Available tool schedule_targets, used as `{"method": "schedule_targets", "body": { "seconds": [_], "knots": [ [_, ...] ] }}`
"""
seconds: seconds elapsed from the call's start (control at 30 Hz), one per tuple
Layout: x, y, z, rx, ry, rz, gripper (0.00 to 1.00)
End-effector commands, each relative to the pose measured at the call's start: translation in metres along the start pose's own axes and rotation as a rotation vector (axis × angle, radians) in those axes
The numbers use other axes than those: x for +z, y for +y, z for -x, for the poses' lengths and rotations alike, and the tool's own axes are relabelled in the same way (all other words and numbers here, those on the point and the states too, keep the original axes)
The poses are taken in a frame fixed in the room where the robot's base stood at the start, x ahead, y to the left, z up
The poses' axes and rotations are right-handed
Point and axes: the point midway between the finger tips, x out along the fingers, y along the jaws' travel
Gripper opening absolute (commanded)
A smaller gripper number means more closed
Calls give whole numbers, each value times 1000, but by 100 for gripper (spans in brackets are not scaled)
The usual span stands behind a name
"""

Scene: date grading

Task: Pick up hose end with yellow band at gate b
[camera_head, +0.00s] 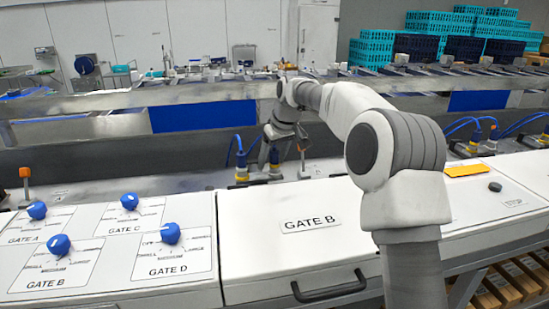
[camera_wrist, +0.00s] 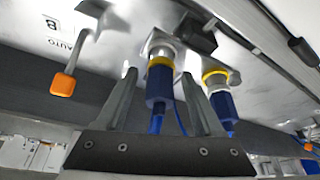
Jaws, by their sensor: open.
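In the wrist view, a hose end (camera_wrist: 159,84) with a blue body, a yellow band and a metal collar stands on a fitting of the pale panel. My gripper (camera_wrist: 158,76) is open, with one finger on each side of this hose end. I cannot tell whether either finger touches it. A second, similar yellow-banded hose end (camera_wrist: 217,86) is just right of the right finger. In the head view, my gripper (camera_head: 284,150) is low over the Gate B ledge, by two blue hose ends (camera_head: 241,170) with yellow at their bases; the arm's end partly hides the right one.
An orange-tipped lever (camera_wrist: 63,84) is left of my gripper in the wrist view. A dark block (camera_wrist: 196,34) sits close behind the hose fittings. The white Gate B cover (camera_head: 250,250) with a black handle lies in front. More hose ends (camera_head: 475,140) stand at the right.

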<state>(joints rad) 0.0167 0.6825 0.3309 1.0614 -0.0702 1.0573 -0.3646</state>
Motion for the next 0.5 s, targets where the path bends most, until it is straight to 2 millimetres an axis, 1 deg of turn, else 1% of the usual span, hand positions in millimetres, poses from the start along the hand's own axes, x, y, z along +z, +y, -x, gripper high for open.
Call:
{"method": "schedule_targets", "body": {
  "seconds": [0.23,0.27,0.3,0.37,0.5],
  "knots": [
    [0,0,-3,0,0,0,69],
    [0,0,-3,0,0,0,66],
    [0,0,-3,0,0,0,58],
    [0,0,-3,0,0,0,48],
    [0,0,-2,0,0,0,22]
  ]
}}
